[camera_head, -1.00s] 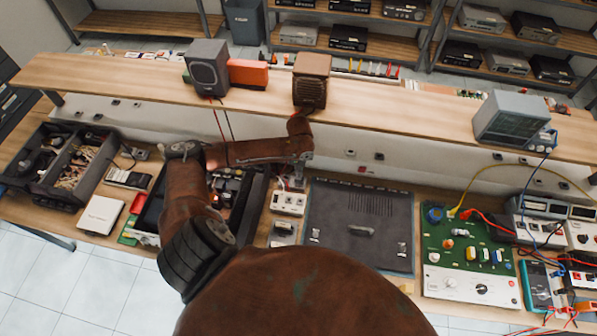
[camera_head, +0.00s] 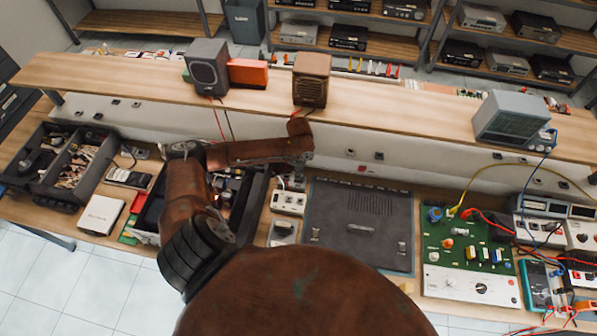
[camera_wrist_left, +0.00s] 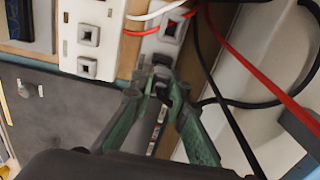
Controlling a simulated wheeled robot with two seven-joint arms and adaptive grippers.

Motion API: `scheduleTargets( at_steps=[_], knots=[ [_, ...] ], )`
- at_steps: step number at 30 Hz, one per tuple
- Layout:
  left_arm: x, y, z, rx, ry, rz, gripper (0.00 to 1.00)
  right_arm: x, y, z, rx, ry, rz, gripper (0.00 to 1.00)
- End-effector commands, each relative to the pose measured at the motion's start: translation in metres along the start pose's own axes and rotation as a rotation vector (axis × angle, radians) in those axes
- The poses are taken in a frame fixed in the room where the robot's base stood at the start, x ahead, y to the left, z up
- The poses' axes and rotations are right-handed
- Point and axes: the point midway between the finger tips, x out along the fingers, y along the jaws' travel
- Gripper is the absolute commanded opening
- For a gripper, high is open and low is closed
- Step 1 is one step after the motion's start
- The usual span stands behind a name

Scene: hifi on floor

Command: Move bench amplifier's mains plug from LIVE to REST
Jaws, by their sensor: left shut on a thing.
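My left gripper (camera_wrist_left: 162,85) is shut on what looks like the mains plug, mostly hidden between the green fingers in the left wrist view. The fingertips are at the near end of a pale socket strip (camera_wrist_left: 165,28); I cannot tell whether the plug is seated there. LIVE and REST labels are unreadable. My right gripper is not in view.
Red and black cables (camera_wrist_left: 250,65) run close to the gripper's right. A raised shelf (camera_head: 400,125) with speakers crosses behind it. A green circuit board (camera_head: 465,245) and meters stand at right; bins (camera_head: 60,165) at left.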

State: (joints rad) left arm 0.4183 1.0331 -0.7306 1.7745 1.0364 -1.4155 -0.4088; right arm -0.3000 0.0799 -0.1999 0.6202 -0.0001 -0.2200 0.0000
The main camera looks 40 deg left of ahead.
Motion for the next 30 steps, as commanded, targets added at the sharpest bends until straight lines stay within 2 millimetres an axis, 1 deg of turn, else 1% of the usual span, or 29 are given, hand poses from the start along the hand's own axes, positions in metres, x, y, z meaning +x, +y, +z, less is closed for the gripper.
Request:
scheduleTargets(
  at_steps=[30],
  knots=[
    [0.012,0.0,0.0,0.0,0.0,0.0,0.0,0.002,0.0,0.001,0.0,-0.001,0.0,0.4]
  ],
)
